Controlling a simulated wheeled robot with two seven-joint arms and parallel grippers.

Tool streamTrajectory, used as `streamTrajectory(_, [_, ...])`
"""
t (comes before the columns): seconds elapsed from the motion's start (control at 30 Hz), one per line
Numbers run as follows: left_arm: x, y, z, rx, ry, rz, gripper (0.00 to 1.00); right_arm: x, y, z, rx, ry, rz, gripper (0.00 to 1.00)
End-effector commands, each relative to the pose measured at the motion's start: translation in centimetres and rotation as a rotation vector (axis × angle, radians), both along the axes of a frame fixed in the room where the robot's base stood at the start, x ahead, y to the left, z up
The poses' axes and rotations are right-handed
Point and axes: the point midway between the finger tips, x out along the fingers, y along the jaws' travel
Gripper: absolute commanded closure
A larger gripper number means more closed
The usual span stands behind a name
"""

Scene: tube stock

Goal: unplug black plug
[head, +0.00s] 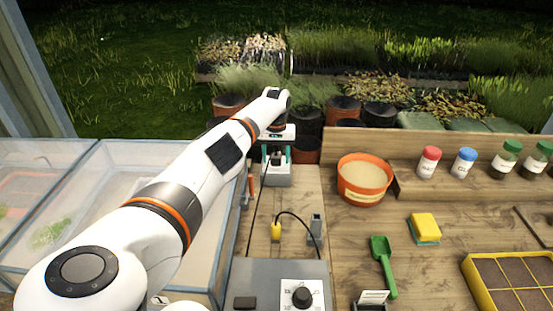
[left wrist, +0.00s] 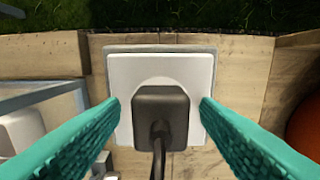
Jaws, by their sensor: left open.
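The black plug (left wrist: 174,104) sits in a white socket plate (left wrist: 190,68) in the left wrist view, its dark cable running down toward the picture's bottom. In the head view the white socket box (head: 278,180) stands at the back of the wooden bench, and the plug is hard to make out under the hand. My left gripper (head: 277,158) is over the socket. Its teal fingers (left wrist: 160,106) are open, one on each side of the plug, with a visible gap on both sides. My right gripper is not in view.
A yellow plug (head: 276,232) with a black cable and a grey control box (head: 282,282) with a dial are in front. An orange pot (head: 364,182) stands to the right. A clear-walled tray (head: 110,170) is at left. A green scoop (head: 382,262) lies at right.

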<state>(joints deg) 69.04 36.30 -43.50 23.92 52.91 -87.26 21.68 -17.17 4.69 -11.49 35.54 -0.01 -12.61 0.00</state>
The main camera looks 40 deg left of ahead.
Motion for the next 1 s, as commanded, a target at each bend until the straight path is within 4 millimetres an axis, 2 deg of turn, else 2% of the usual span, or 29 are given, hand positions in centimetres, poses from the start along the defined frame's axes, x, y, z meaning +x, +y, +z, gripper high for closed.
streamTrajectory(0.87, [0.02, -0.06, -0.04, 0.000, 0.000, -0.001, 0.44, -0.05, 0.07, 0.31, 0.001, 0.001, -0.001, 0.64])
streamTrajectory(1.0, [0.02, -0.05, -0.04, 0.000, 0.000, -0.001, 0.67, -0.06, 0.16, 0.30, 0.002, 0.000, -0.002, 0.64])
